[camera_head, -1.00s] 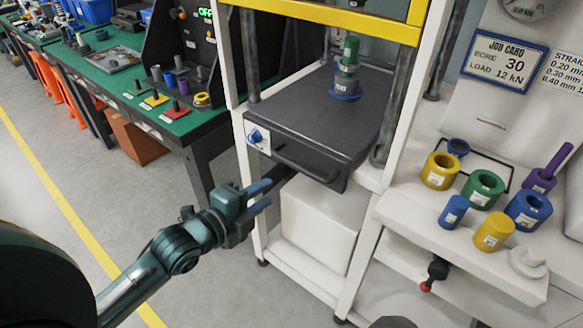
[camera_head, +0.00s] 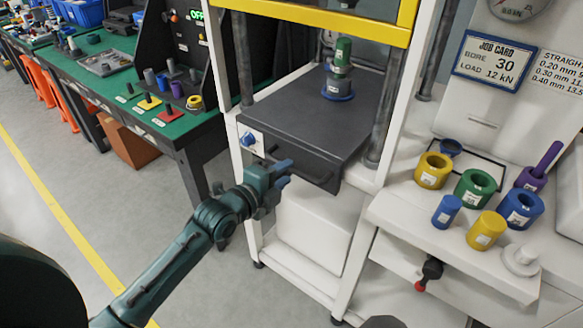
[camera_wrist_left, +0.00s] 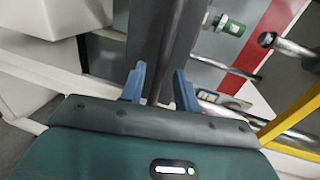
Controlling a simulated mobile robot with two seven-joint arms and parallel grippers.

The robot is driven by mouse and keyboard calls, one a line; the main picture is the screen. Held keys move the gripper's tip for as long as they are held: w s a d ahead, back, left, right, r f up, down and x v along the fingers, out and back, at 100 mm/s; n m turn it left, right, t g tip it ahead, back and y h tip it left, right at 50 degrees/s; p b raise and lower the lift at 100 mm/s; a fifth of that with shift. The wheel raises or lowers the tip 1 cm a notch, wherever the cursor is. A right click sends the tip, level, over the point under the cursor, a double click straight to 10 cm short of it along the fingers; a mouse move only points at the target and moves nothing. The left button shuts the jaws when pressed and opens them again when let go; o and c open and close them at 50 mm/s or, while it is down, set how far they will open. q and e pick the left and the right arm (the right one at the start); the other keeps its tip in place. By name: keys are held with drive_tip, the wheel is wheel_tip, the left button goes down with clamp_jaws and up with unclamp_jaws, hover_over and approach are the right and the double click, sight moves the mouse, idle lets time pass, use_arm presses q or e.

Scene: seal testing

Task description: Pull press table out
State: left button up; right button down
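The press table (camera_head: 310,115) is a dark grey slab with a front handle (camera_head: 318,181), set inside the white press frame. A green and grey part stack (camera_head: 341,65) with a blue ring stands on it. My left gripper (camera_head: 288,173) is at the table's front, by the left part of the handle, partly hiding it. In the left wrist view its two blue fingers (camera_wrist_left: 160,82) are apart, with a dark grey bar-like surface of the press between or just beyond them. I cannot tell whether they touch it. My right gripper is not in view.
A blue knob (camera_head: 248,139) sits on the front panel left of the handle. A white box (camera_head: 312,232) is below the table. A side shelf with coloured rings (camera_head: 474,188) stands at right, a green workbench (camera_head: 165,125) at left. The floor in front is open.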

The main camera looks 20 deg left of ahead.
sight(289, 170)
use_arm(q)
drive_tip(key=shift+x, duration=1.75)
drive_tip(key=shift+c, duration=0.4)
clamp_jaws()
